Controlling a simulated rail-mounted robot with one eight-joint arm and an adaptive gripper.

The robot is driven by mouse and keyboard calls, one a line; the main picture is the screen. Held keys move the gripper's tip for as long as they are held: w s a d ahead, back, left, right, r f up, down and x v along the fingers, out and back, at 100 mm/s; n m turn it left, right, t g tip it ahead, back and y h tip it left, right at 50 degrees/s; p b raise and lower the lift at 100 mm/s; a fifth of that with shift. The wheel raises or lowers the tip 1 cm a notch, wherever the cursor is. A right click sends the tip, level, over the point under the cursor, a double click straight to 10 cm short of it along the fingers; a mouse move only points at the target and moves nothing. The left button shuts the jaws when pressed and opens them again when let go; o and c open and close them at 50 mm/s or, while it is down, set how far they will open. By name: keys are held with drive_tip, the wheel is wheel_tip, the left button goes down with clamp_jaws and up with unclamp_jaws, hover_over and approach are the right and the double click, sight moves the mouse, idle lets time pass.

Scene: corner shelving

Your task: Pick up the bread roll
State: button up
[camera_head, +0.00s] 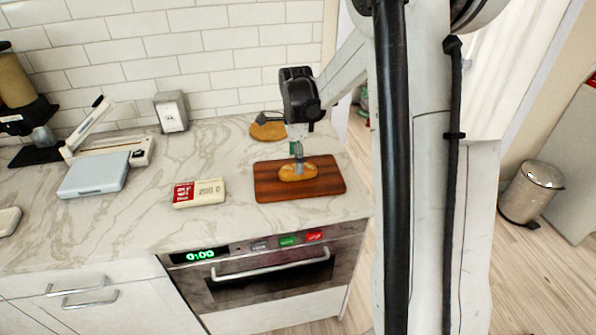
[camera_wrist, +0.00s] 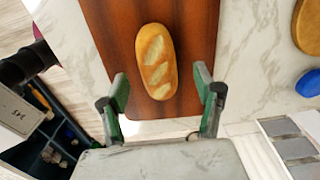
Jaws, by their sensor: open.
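The bread roll (camera_head: 291,173) is golden brown and lies on a dark wooden cutting board (camera_head: 325,183) on the marble counter. In the wrist view the roll (camera_wrist: 156,62) shows pale scored marks and lies lengthwise up the picture on the board (camera_wrist: 112,20). My gripper (camera_head: 298,164) points down over the roll in the head view and hides a small part of it. In the wrist view my gripper (camera_wrist: 162,90) is open, with one green-tipped finger on each side of the roll's near end. Both fingers look apart from the roll.
A red and cream package (camera_head: 199,193) lies left of the board. A round wooden board (camera_head: 268,130) is behind it. A scale-like device (camera_head: 95,175) and a toaster-like box (camera_head: 171,112) stand further left. An oven (camera_head: 265,270) is below the counter edge.

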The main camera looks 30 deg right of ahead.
drive_tip(key=f, duration=0.4)
drive_tip(key=shift+s+d+f, duration=0.15)
drive_tip(key=shift+s, duration=0.05)
drive_tip(key=c, duration=1.1)
